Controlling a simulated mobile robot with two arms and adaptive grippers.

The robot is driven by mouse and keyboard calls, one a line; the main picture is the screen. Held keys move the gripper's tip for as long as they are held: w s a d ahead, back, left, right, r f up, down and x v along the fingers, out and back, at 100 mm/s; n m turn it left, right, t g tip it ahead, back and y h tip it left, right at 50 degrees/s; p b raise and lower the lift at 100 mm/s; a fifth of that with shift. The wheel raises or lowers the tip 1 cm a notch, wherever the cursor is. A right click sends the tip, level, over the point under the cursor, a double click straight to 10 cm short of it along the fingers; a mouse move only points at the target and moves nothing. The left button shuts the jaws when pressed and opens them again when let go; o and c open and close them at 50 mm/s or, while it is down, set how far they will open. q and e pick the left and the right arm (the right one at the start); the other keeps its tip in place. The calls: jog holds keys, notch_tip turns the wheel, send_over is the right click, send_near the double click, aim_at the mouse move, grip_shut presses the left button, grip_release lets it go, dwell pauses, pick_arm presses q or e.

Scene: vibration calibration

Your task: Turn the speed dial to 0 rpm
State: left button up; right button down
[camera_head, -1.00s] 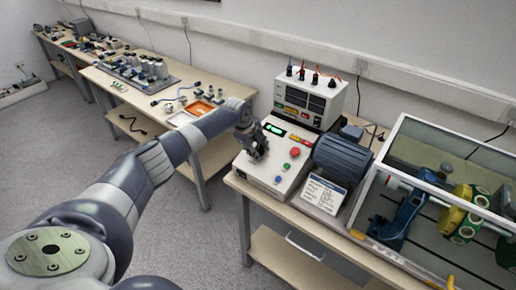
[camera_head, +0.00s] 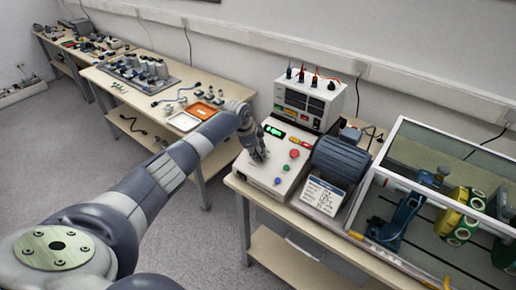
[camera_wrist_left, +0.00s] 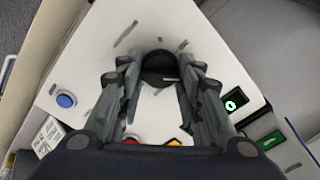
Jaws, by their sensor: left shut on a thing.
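The speed dial is a round black knob (camera_wrist_left: 160,68) on the white sloped control box (camera_head: 262,178). In the left wrist view it sits between the fingertips of my left gripper (camera_wrist_left: 160,72), which is shut on it. In the head view my left gripper (camera_head: 258,154) reaches down to the box and hides the dial. A small display (camera_head: 274,131) with green characters is lit on the box; it also shows in the left wrist view (camera_wrist_left: 235,103), and its reading is too small to tell. My right gripper is not in view.
A blue-grey motor (camera_head: 342,158) and a clear guarded rig (camera_head: 396,165) stand to the right.

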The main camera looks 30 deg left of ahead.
pick_arm(q)
jog(key=n+p, duration=0.1)
jog(key=n, duration=0.3)
jog(key=shift+r+n, duration=0.1)
jog(key=shift+n, duration=0.3)
jog(key=n+p, duration=0.2)
jog(key=n, duration=0.2)
jog(key=shift+w+a, duration=0.1)
jog(key=n+p, duration=0.1)
jog(key=n, duration=0.4)
jog(key=n+p, duration=0.1)
jog(key=n, duration=0.3)
jog(key=shift+a+n+p, duration=0.15)
jog(key=shift+n+p, duration=0.25)
jog(key=shift+n, duration=0.3)
jog(key=o, duration=1.1)
jog(key=shift+c, duration=0.2)
jog(key=v, duration=1.2)
